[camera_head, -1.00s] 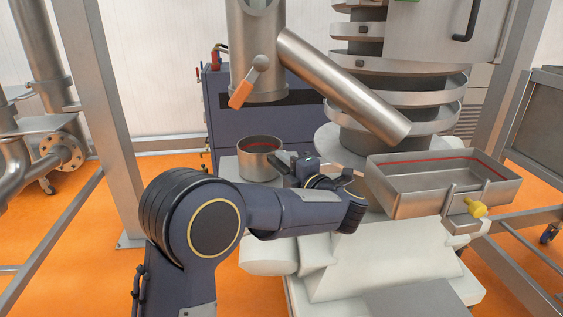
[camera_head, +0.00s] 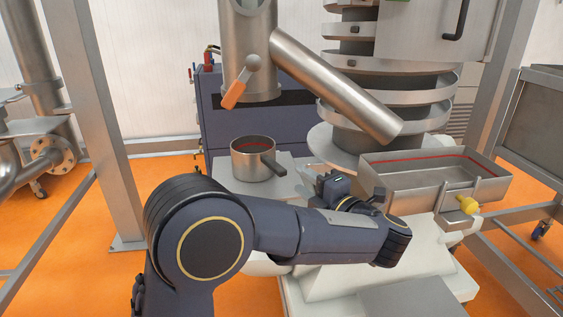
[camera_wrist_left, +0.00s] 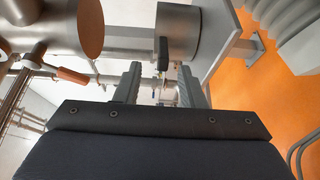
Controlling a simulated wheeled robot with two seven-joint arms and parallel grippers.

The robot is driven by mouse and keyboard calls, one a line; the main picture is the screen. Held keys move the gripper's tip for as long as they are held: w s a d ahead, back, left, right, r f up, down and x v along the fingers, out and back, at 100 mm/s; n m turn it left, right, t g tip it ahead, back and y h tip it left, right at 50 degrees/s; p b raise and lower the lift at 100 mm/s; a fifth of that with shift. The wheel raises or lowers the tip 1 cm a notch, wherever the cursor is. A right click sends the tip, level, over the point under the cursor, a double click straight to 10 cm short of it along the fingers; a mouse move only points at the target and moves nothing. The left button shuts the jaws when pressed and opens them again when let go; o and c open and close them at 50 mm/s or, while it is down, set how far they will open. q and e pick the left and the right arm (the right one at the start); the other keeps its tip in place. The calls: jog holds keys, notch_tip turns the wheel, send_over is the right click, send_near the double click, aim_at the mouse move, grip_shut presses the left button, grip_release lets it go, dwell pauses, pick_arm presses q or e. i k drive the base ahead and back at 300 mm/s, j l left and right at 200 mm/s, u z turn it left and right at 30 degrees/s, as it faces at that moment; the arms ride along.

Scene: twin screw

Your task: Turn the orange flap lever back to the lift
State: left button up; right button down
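The orange flap lever (camera_head: 235,93) is on the steel vertical pipe (camera_head: 250,50), tilted down and left from its pivot. It also shows at the left of the left wrist view (camera_wrist_left: 72,75). My left gripper (camera_head: 312,182) is low and to the right of the lever, just right of the small steel pot (camera_head: 252,163). In the left wrist view my two fingers (camera_wrist_left: 158,88) are apart with nothing clasped. The pot's dark handle (camera_wrist_left: 162,54) shows beyond and between them, apart from the fingers. My right gripper is not in view.
A slanted steel chute (camera_head: 335,85) runs from the pipe down right. A steel tray (camera_head: 400,183) with a yellow knob (camera_head: 467,204) stands at right. A spiral conveyor (camera_head: 390,100) stands behind. A steel post (camera_head: 95,120) is at left.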

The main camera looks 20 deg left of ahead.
aim_at(253, 62)
jog(key=l, duration=0.5)
jog(key=k+l, duration=0.15)
jog(key=l, duration=0.8)
jog(key=k, duration=0.05)
